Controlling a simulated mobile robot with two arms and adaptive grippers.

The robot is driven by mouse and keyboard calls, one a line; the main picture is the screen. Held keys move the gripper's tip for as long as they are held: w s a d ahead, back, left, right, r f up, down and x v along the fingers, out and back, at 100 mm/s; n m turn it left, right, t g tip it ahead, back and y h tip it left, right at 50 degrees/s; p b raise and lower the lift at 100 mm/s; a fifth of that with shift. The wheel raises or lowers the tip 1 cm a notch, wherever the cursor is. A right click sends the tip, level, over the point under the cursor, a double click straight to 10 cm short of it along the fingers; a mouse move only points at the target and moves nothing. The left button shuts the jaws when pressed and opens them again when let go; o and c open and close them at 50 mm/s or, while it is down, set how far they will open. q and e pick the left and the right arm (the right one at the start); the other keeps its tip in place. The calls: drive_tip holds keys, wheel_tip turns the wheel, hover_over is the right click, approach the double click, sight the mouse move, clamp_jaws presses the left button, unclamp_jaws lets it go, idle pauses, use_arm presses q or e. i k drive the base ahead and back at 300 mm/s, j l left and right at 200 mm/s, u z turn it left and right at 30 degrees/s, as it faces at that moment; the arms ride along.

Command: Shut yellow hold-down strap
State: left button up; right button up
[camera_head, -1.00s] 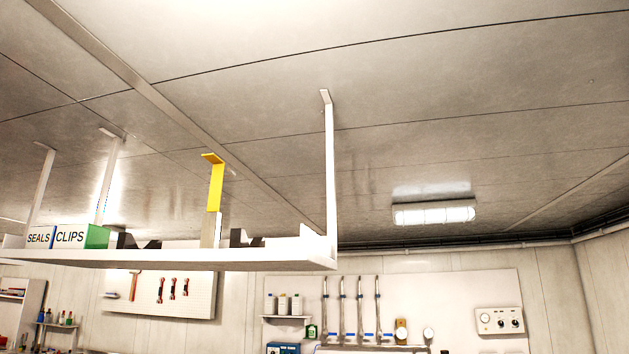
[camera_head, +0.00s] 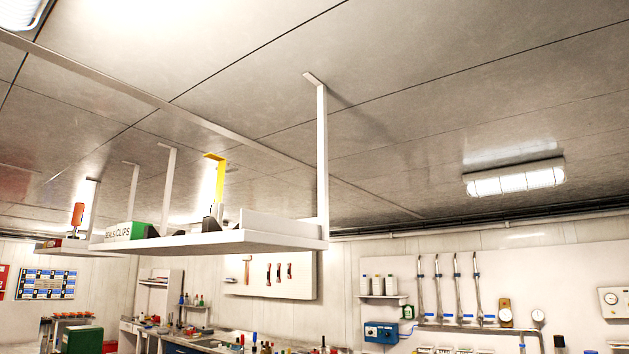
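The yellow hold-down strap (camera_head: 219,178) stands upright above the hanging white shelf (camera_head: 285,242) in the head view. Its top end bends over to the left, and its lower end meets a pale post on the shelf. Dark cradle-like blocks (camera_head: 211,222) sit beside its foot; the shelf's rim hides their lower parts. Neither of my grippers is in view.
Green and white boxes (camera_head: 125,231) marked SEALS and CLIPS stand left of the strap. White hangers (camera_head: 322,160) hold the shelf from the ceiling. A second hanging shelf (camera_head: 62,247) is farther left. A workbench (camera_head: 215,340) with tools runs below, along the back.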

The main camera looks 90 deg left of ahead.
sight(221, 168)
drive_tip(key=i+j+u, duration=0.15)
drive_tip(key=u, duration=0.25)
drive_tip(key=i+u, duration=0.25)
drive_tip(key=u, duration=0.2)
drive_tip(key=i+u, duration=0.2)
drive_tip(key=u, duration=0.2)
drive_tip(key=i+l+u, duration=0.1)
drive_tip(key=i+u, duration=0.15)
drive_tip(key=u, duration=0.2)
drive_tip(key=i+l+u, duration=0.15)
drive_tip(key=u, duration=0.25)
